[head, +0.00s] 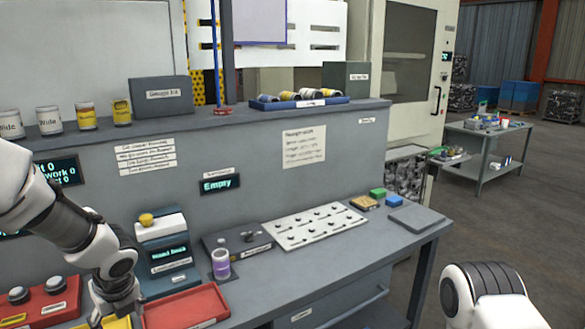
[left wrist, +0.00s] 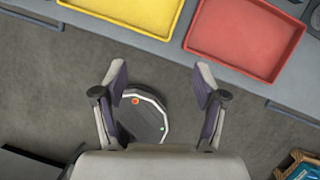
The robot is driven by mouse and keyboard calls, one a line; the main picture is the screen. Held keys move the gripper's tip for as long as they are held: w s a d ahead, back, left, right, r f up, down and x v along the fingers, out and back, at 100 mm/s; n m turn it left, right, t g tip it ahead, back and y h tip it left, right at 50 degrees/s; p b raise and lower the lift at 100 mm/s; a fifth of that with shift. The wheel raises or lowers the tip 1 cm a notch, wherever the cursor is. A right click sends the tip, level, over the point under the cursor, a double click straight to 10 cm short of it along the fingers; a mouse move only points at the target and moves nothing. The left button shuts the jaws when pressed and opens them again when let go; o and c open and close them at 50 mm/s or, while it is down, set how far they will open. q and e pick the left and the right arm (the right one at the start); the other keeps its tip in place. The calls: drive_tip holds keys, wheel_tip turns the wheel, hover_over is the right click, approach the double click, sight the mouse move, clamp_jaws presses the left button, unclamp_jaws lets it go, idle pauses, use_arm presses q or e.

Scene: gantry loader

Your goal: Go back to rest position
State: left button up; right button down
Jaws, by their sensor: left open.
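My left arm comes in from the left in the head view and bends down in front of the bench's left part; its gripper is hidden below the picture's lower edge there. In the left wrist view my left gripper (left wrist: 158,85) is open with nothing between its fingers. It hangs over the floor in front of the bench edge. A yellow tray (left wrist: 135,12) and a red tray (left wrist: 240,40) lie on the bench beyond the fingertips. In the head view a part of my right arm shows at the lower right, and its gripper is not visible.
The grey bench (head: 330,275) carries the red tray (head: 185,308), a button box (head: 162,245), a purple-labelled bottle (head: 221,264) and a white peg board (head: 315,226). A side table (head: 485,135) stands at right; floor there is clear.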

use_arm(q)
wheel_tip(320, 180, down, 9)
drive_tip(key=s+g, duration=0.2)
drive_tip(key=s+d+f+n+g+h, duration=0.1)
drive_tip(key=s+d+f+n+g, duration=0.15)
drive_tip(key=s+f+n, duration=0.55)
drive_tip(key=s+d+f+n+g+h, duration=0.15)
drive_tip(key=s+d+f, duration=0.35)
drive_tip(key=s, duration=0.7)
drive_tip(key=s+d+f+n+g+h, duration=0.1)
drive_tip(key=s+d+f+n+h, duration=0.1)
drive_tip(key=s+f+n, duration=0.6)
drive_tip(key=n+t, duration=0.1)
drive_tip(key=n, duration=0.2)
drive_tip(key=w+n+t, duration=0.1)
drive_tip(key=n, duration=0.2)
drive_tip(key=w+a+n+t+y, duration=0.1)
drive_tip(key=n+t, duration=0.1)
drive_tip(key=n, duration=0.1)
drive_tip(key=shift+w+f, duration=0.2)
drive_tip(key=shift+f, duration=0.2)
use_arm(e)
drive_tip(key=shift+w+a, duration=0.2)
drive_tip(key=shift+w, duration=0.15)
